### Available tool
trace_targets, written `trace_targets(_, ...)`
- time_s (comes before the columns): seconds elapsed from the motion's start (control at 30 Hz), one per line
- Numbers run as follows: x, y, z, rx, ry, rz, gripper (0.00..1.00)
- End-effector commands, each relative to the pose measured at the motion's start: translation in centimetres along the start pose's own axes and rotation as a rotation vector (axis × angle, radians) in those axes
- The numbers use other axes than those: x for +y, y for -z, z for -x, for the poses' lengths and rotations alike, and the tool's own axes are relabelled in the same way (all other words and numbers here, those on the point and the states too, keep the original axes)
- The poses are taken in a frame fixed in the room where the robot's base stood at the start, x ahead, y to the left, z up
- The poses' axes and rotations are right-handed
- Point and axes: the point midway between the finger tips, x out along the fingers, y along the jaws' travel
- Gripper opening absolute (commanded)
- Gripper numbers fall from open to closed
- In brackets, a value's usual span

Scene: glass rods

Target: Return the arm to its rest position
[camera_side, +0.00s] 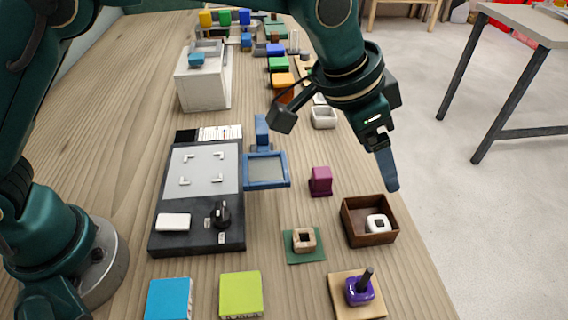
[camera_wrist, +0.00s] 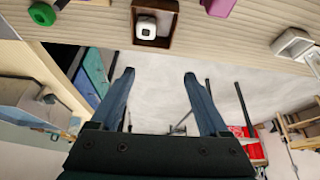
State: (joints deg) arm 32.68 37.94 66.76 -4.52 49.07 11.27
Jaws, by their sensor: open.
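My gripper (camera_side: 388,170) hangs in the air above and behind the brown wooden box (camera_side: 352,238) at the table's right edge, in the side view. In the wrist view its two blue fingers (camera_wrist: 160,80) are spread apart with nothing between them. The box also shows at the top of the wrist view (camera_wrist: 138,28), beyond the fingertips. A white block with a hole (camera_side: 377,224) lies inside the box, apart from my gripper.
A magenta block (camera_side: 320,181) stands left of the gripper. A black-and-grey device (camera_side: 160,232), a beige ring on a green mat (camera_side: 304,239) and a purple piece with a dark rod (camera_side: 360,288) sit on the table.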

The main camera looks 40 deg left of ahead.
Motion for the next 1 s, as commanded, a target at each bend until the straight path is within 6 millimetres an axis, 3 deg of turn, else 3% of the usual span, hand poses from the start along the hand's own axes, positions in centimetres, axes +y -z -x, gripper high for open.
trace_targets(0.03,-1.5,0.5,2.0,0.035,0.021,0.027,0.79)
trace_targets(0.17,-4.8,0.0,7.0,0.093,0.077,0.098,0.79)
trace_targets(0.3,-7.3,-2.3,11.6,0.128,0.134,0.182,0.79)
trace_targets(0.5,-9.3,-7.3,16.6,0.156,0.215,0.303,0.79)
trace_targets(0.77,-9.1,-15.7,19.6,0.158,0.307,0.468,0.79)
trace_targets(1.0,-7.1,-23.1,18.2,0.101,0.346,0.599,0.79)
